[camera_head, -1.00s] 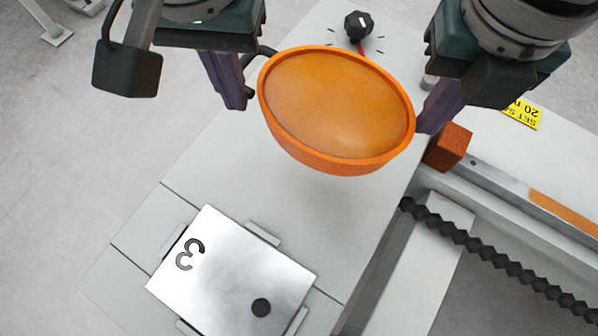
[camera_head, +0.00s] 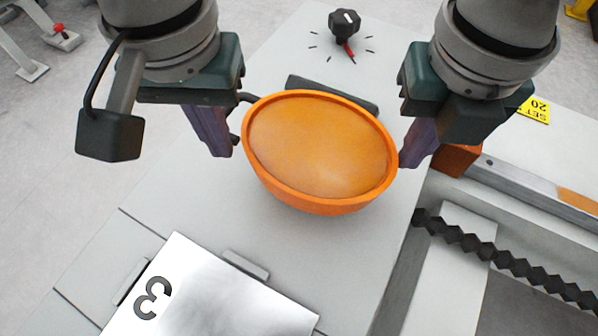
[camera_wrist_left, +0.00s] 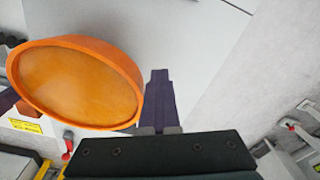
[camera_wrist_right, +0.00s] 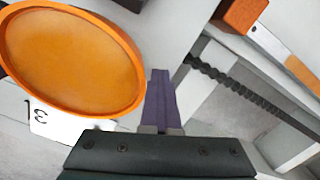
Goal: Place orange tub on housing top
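The orange tub (camera_head: 318,150) is a round, wide bowl with an orange fill, between my two grippers in the head view. It appears held above the light grey housing top (camera_head: 300,235); the exact gap is unclear. My left gripper (camera_head: 222,152) is at its left side, beside a dark handle (camera_head: 236,138). My right gripper (camera_head: 408,160) is at its right side. In the left wrist view, the tub (camera_wrist_left: 78,83) lies left of the closed-together purple fingers (camera_wrist_left: 160,75). The right wrist view shows the tub (camera_wrist_right: 72,58) left of similarly closed fingers (camera_wrist_right: 160,75). The actual grip points are hidden.
A silver plate marked 3 (camera_head: 210,295) lies at the near left. A black dial (camera_head: 344,22) and a dark bar (camera_head: 345,93) are behind the tub. An orange-brown block (camera_head: 456,160), rail and black chain (camera_head: 510,262) are at the right. Grey surface between tub and plate is clear.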

